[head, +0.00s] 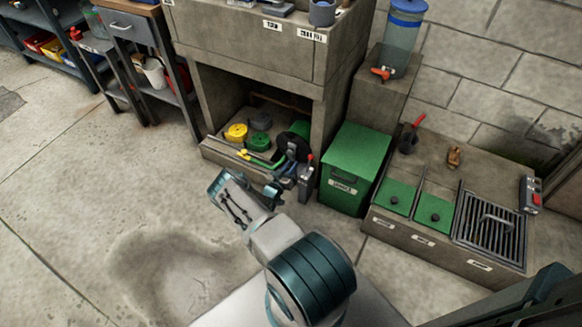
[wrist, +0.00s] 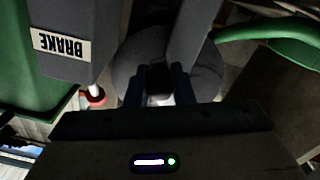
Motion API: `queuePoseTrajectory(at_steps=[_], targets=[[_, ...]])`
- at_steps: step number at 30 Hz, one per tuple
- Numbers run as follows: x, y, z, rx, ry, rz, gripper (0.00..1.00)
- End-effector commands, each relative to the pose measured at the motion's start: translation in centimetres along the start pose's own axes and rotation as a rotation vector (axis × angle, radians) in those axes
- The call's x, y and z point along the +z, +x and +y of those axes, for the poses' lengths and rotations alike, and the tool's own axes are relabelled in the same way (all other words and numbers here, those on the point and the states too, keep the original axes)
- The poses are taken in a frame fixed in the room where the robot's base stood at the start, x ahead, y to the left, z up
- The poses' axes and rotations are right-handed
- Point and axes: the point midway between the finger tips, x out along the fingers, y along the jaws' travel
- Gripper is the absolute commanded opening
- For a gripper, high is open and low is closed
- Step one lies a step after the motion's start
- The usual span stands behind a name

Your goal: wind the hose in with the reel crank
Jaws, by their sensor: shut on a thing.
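The dark hose reel (head: 294,142) stands at the right end of the low recess under the concrete bench. The green hose (head: 262,161) runs left from it along the recess front, and also shows at upper right in the wrist view (wrist: 265,25). My gripper (wrist: 160,88) is shut on a dark knob between its fingers, which looks like the crank handle (wrist: 159,76). The reel's round face (wrist: 203,75) lies behind it. In the head view my wrist hides part of the grip. A grey box with a BRAKE label (wrist: 60,45) is at left in the wrist view.
A green bin (head: 355,165) stands close to the reel's right. Yellow and green coils (head: 237,132) lie in the recess. A low concrete ledge (head: 400,232) with green lids and a grate is at right. The floor (head: 90,190) at left is clear.

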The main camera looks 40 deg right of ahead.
Motion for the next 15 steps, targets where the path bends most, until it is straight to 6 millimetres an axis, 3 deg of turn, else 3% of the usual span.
queuePoseTrajectory(at_steps=[13,14,15], targets=[[-0.02,-0.01,0.05,0.004,0.012,0.001,0.00],[-0.02,-0.01,0.06,0.004,0.012,0.001,0.24],[-0.02,-0.01,0.06,0.004,0.012,0.001,0.35]])
